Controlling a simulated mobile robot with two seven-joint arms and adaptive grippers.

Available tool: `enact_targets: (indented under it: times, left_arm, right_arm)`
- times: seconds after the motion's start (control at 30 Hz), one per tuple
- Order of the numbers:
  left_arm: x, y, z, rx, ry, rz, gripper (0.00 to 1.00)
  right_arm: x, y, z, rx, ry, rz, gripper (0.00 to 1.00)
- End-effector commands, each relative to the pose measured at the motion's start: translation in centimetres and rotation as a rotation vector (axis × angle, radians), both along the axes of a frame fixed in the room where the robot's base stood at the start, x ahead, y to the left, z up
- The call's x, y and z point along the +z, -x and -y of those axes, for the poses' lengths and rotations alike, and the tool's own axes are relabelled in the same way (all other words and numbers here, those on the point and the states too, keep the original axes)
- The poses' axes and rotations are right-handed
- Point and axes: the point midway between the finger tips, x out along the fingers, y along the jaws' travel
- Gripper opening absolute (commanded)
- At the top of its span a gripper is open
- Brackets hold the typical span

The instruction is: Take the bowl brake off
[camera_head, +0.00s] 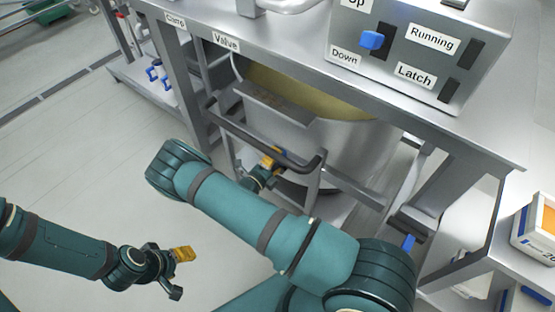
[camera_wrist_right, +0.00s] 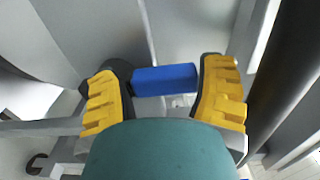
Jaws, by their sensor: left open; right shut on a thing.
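The steel bowl (camera_head: 340,140) stands under the bench with pale yellow dough (camera_head: 345,103) in it. A grey push bar (camera_head: 250,137) runs in front of it. My right gripper (camera_head: 270,162) is low in front of the bowl, partly behind the bar. In the right wrist view its yellow fingers (camera_wrist_right: 165,95) are shut on a blue bar (camera_wrist_right: 165,79), which looks like the brake lever. The bar spans between the fingers; its mounting is mostly hidden. My left gripper (camera_head: 180,270) is open and empty over the floor at lower left.
A control box (camera_head: 415,50) with a blue switch (camera_head: 371,40) and labels Down, Running and Latch sits on the bench (camera_head: 300,50). Another blue piece (camera_head: 408,242) shows low at right. Cartons (camera_head: 535,225) stand on a shelf at right. The floor at left is clear.

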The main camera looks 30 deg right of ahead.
Motion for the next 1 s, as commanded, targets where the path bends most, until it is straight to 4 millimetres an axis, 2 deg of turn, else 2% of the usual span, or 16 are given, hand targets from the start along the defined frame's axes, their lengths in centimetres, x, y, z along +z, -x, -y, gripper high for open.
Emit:
enact_targets:
  times: [0.03, 0.5, 0.53, 0.6, 1.0]
  left_arm:
    - [0.01, -0.01, 0.0, 0.0, 0.0, 0.0, 0.55]
    - [0.01, -0.01, 0.0, 0.0, 0.0, 0.0, 0.55]
    - [0.01, -0.01, 0.0, 0.0, 0.0, 0.0, 0.55]
    - [0.0, -0.01, 0.0, 0.0, 0.0, 0.0, 0.55]
    - [-0.02, 0.0, 0.01, 0.0, 0.0, 0.0, 0.55]
  right_arm:
    - [0.65, -0.07, 0.79, -0.009, 0.024, 0.001, 0.28]
    - [0.65, -0.19, 0.74, -0.007, 0.029, -0.012, 0.28]
    - [0.65, -0.2, 0.72, -0.007, 0.029, -0.012, 0.77]
    - [0.64, -0.22, 0.74, -0.006, 0.028, -0.011, 1.0]
    - [0.49, -0.18, 0.63, -0.005, 0.025, -0.013, 1.0]
